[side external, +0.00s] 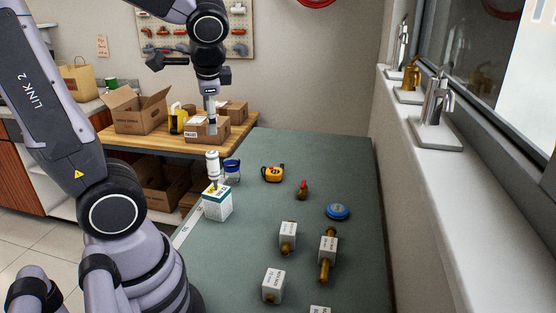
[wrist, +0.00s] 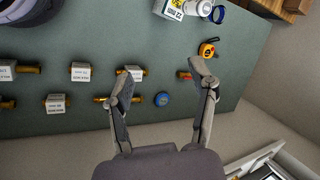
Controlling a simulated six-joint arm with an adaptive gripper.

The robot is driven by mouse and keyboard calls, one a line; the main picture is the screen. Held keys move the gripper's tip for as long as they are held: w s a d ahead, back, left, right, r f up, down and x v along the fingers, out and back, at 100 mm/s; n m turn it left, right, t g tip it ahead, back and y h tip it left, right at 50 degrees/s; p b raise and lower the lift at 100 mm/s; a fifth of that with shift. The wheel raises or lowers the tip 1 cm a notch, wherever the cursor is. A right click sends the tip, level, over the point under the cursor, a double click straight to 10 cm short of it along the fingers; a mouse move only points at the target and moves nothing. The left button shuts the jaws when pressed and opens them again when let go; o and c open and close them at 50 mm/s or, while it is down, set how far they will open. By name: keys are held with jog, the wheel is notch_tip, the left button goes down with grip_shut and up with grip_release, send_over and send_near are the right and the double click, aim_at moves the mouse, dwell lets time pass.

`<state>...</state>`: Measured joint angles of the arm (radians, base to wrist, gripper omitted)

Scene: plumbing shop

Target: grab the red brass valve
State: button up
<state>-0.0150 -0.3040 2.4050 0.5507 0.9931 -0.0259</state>
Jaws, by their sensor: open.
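The red brass valve (side external: 302,190) is a small brass piece with a red top, on the green table between the orange tape measure and the blue disc. In the wrist view the valve (wrist: 184,75) lies just left of the right fingertip, partly close to its edge. My gripper (wrist: 162,69) is open, its two grey fingers spread wide with nothing held between them. The valve shows near the inner side of the right finger; the height gap is hard to tell.
Several brass fittings with white blocks (side external: 288,236) stand on the green table (side external: 350,270). A blue disc (side external: 338,211), an orange tape measure (side external: 273,173) and a white box (side external: 217,203) are around the valve. A windowsill (side external: 440,150) with faucets runs along the right.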

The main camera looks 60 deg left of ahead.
jog(key=w+a+f+m+t+y, duration=0.1)
jog(key=w+a+f+m+y, duration=0.4)
jog(key=w, duration=0.4)
jog(key=w+a+f+m+t+y, duration=0.1)
jog(key=w+a+f+m+y, duration=0.3)
jog(key=w+a+f+m, duration=0.35)
jog(key=m+t+h, duration=0.5)
jog(key=m+t, duration=0.1)
jog(key=m, duration=0.5)
send_near(303, 189)
jog(key=shift+s+f, duration=0.25)
jog(key=shift+s, duration=0.15)
jog(key=shift+w+f+m, duration=0.15)
jog(key=shift+f+m, duration=0.1)
jog(key=shift+f, duration=0.1)
jog(key=x, duration=1.3)
jog(key=shift+w+a+r, duration=0.2)
jog(key=shift+w, duration=0.05)
jog(key=shift+c, duration=0.3)
jog(key=shift+t, duration=0.3)
grip_shut()
